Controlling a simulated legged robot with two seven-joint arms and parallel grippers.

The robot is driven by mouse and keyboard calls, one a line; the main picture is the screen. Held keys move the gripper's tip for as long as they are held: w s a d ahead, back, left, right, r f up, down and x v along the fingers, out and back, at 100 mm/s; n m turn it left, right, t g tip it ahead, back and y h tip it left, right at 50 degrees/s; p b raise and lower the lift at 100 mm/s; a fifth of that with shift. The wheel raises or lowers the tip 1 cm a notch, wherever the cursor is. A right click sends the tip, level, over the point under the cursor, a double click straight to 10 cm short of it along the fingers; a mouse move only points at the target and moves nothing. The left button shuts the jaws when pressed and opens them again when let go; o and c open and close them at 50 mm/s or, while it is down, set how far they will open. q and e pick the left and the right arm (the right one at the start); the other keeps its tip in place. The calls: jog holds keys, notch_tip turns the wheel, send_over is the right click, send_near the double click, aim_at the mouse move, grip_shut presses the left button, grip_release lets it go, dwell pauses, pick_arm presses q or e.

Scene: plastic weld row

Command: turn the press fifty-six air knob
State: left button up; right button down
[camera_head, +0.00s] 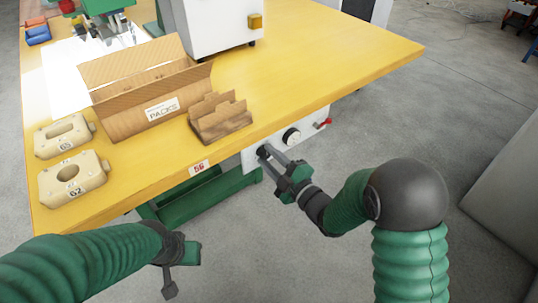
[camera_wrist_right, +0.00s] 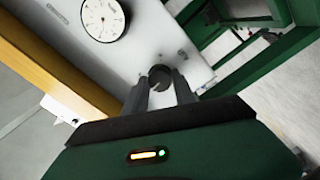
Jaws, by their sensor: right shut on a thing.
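A small dark air knob (camera_head: 262,152) sits on the white control panel (camera_head: 307,126) under the table's front edge, by the label 56 (camera_head: 199,167). In the right wrist view the knob (camera_wrist_right: 160,74) is round and dark, between the tips of my fingers. My right gripper (camera_head: 267,153) reaches the panel from the front right and is shut on the knob; the fingers hide part of it. My left gripper (camera_head: 176,268) hangs low in front of the table, away from the panel; its fingers do not show clearly.
A round gauge (camera_head: 291,137) and a red lever (camera_head: 324,123) sit right of the knob. The yellow table (camera_head: 330,52) overhangs the panel and carries a cardboard box (camera_head: 122,122), cardboard pieces (camera_head: 220,121) and two beige numbered parts (camera_head: 72,179). A green frame (camera_head: 215,199) stands beneath.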

jog(key=shift+d+f+m+p, duration=0.1)
jog(key=shift+f+m+p, duration=0.2)
jog(key=shift+m, duration=0.8)
jog(key=c, duration=1)
grip_release()
jog(key=shift+c, duration=0.2)
jog(key=shift+r, duration=0.15)
